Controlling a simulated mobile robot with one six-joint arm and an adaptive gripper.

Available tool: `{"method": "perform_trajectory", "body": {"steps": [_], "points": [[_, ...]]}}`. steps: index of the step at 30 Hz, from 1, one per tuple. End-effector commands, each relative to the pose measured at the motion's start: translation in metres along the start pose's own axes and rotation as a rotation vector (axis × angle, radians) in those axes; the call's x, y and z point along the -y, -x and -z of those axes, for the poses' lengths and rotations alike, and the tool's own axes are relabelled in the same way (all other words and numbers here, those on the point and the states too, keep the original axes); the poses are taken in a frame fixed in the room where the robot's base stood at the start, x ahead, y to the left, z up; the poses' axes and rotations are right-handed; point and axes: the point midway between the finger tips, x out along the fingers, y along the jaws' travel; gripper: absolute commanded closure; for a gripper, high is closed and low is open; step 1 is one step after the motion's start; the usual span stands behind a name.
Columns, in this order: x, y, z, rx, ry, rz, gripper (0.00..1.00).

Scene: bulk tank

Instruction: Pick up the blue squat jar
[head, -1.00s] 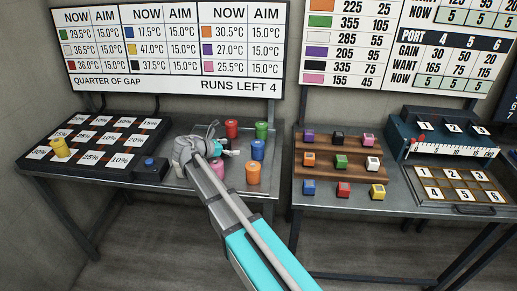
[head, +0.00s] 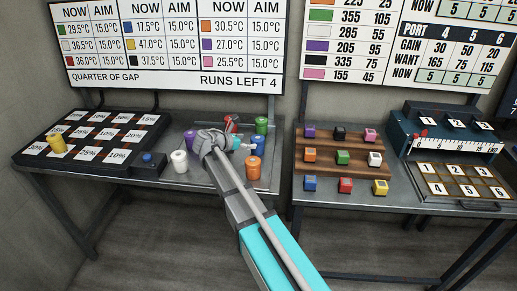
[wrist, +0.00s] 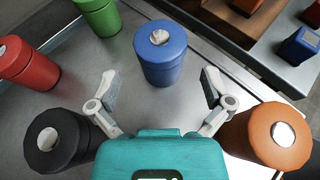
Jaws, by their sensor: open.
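The blue squat jar (wrist: 161,55) stands upright on the metal table, ahead of my gripper and centred between its fingers in the wrist view. In the head view the blue jar (head: 257,145) is partly hidden by my gripper (head: 238,146). In the wrist view my gripper (wrist: 160,95) is open and empty, its two fingers spread to either side just short of the jar. The fingertips look apart from it.
An orange jar (wrist: 270,135) is close beside the right finger and a black jar (wrist: 58,138) beside the left. Green (wrist: 98,15) and red (wrist: 28,62) jars stand farther left. White (head: 180,161) and purple (head: 190,140) jars stand left of my arm.

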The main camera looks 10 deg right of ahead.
Motion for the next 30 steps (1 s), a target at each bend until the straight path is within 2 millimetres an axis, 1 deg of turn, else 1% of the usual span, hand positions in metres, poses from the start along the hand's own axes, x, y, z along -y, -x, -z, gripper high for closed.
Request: {"method": "perform_trajectory", "body": {"steps": [1,3,13,17,20,25,30], "points": [[0.0,-0.004,0.001,0.0,0.0,0.001,0.0],[0.0,-0.006,0.0,0.0,0.0,0.001,0.0],[0.001,-0.007,-0.001,0.0,-0.001,0.002,0.0],[0.001,-0.012,0.001,0.0,-0.001,0.002,0.0],[0.001,-0.02,0.003,0.0,-0.002,0.002,0.0],[0.001,-0.04,0.007,0.0,-0.002,0.004,0.0],[0.001,-0.056,0.005,0.0,-0.002,0.003,0.0]]}}
